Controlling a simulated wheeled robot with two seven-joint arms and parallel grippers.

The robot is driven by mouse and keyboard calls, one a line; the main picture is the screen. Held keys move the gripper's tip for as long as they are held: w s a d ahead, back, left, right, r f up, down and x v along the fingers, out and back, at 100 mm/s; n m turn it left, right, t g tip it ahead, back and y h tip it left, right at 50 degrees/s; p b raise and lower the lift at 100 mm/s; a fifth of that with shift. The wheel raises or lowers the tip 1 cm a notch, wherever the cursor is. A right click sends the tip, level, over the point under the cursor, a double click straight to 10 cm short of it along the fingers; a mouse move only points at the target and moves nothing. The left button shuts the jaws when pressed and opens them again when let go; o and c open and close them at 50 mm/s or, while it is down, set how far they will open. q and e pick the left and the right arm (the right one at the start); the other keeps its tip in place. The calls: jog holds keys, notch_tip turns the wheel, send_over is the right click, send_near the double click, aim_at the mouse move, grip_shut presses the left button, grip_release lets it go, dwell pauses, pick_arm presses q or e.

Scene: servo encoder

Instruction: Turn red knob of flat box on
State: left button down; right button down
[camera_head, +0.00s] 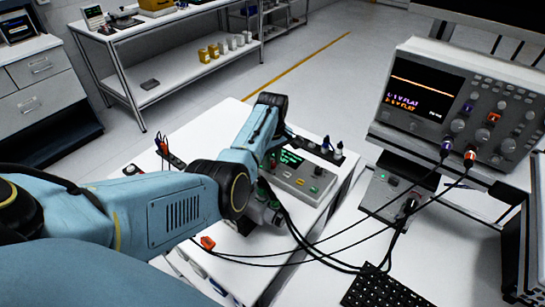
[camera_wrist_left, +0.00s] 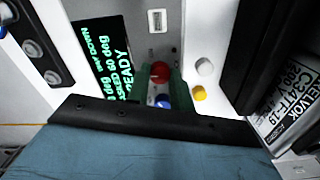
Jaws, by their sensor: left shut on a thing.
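The flat box (camera_head: 318,171) is a grey unit on the white bench, with a dark screen of green text on its face. My left arm reaches over the box from the left and hides part of it. In the left wrist view the red knob (camera_wrist_left: 160,72) is near the middle, beside the screen (camera_wrist_left: 108,60). My left gripper (camera_wrist_left: 162,86) is at the box face, its greenish fingers around the red knob and shut on it. A blue knob (camera_wrist_left: 163,102) shows just below. The knob's exact angle is hard to tell. My right gripper is not in view.
A white knob (camera_wrist_left: 205,67) and a yellow button (camera_wrist_left: 199,93) sit close beside the fingers. An oscilloscope (camera_head: 460,100) stands on the right. Black cables (camera_head: 300,240) loop across the bench towards it.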

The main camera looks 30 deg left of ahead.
pick_arm(q)
jog(key=shift+r+m+p, duration=0.15)
jog(key=shift+m+p, duration=0.75)
jog(key=shift+m, duration=0.3)
jog(key=shift+a+m+p, duration=0.1)
jog(key=shift+m+p, duration=0.35)
jog(key=shift+m, duration=0.45)
jog(key=m+p, duration=0.1)
jog(key=m, duration=0.1)
jog(key=shift+m, duration=0.3)
jog(key=shift+m+p, duration=0.3)
jog(key=shift+m, duration=1.4)
jog(key=shift+w+m, duration=0.1)
jog(key=shift+m, duration=0.2)
jog(key=c, duration=1.2)
grip_release()
jog(key=shift+c, duration=0.2)
